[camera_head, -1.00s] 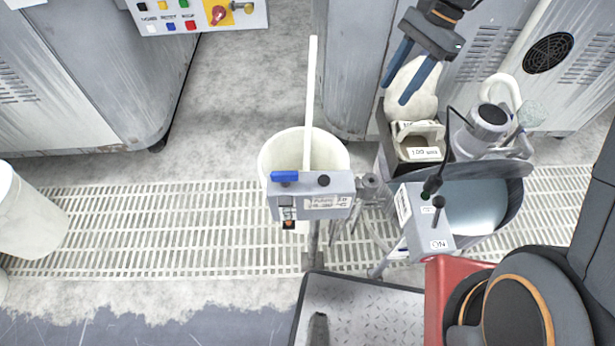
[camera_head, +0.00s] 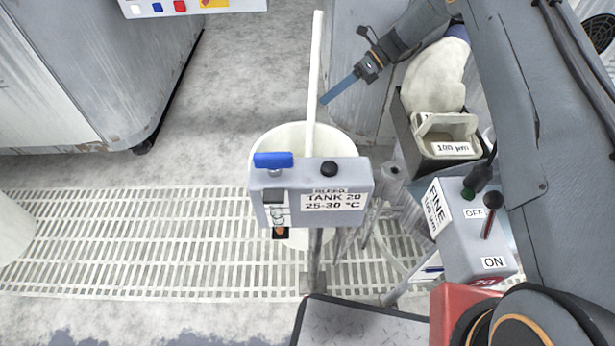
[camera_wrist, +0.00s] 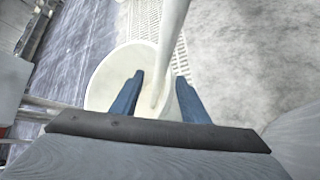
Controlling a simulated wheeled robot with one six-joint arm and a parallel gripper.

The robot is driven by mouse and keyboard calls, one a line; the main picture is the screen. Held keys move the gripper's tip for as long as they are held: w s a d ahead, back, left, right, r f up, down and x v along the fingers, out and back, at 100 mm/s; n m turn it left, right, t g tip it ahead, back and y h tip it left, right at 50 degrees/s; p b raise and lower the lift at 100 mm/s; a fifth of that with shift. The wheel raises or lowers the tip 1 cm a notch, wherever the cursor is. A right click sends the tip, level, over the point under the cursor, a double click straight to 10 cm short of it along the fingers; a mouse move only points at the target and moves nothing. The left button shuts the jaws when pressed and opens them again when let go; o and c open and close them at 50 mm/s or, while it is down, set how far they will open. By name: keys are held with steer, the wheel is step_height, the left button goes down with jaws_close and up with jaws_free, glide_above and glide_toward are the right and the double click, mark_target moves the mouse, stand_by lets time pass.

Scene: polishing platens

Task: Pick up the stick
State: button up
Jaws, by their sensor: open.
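The white stick (camera_head: 314,75) stands upright and slightly tilted in a white bucket (camera_head: 343,140), its upper end sticking out well above the rim. Its lower part is hidden behind a grey control box. My gripper (camera_head: 325,102) is just right of the stick in the head view, blue fingers pointing at it, with a small gap showing. In the wrist view, the stick (camera_wrist: 172,45) runs down between the two blue fingers of my gripper (camera_wrist: 160,90), which are apart. The bucket (camera_wrist: 98,85) lies behind them. Whether a finger touches the stick cannot be told.
The grey control box (camera_head: 330,190) marked TANK 20 stands in front of the bucket. To the right are a container marked 100 µm (camera_head: 450,149) and a FINE switch box (camera_head: 465,235). A grey cabinet (camera_head: 90,70) is at the left.

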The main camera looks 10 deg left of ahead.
mark_target(312, 108)
steer(key=b+x, duration=0.1)
steer(key=x, duration=0.5)
steer(key=shift+a+f+b, duration=0.15)
steer(key=shift+a+b, duration=0.25)
steer(key=shift+a, duration=0.05)
steer(key=shift+c, duration=0.2)
jaws_close()
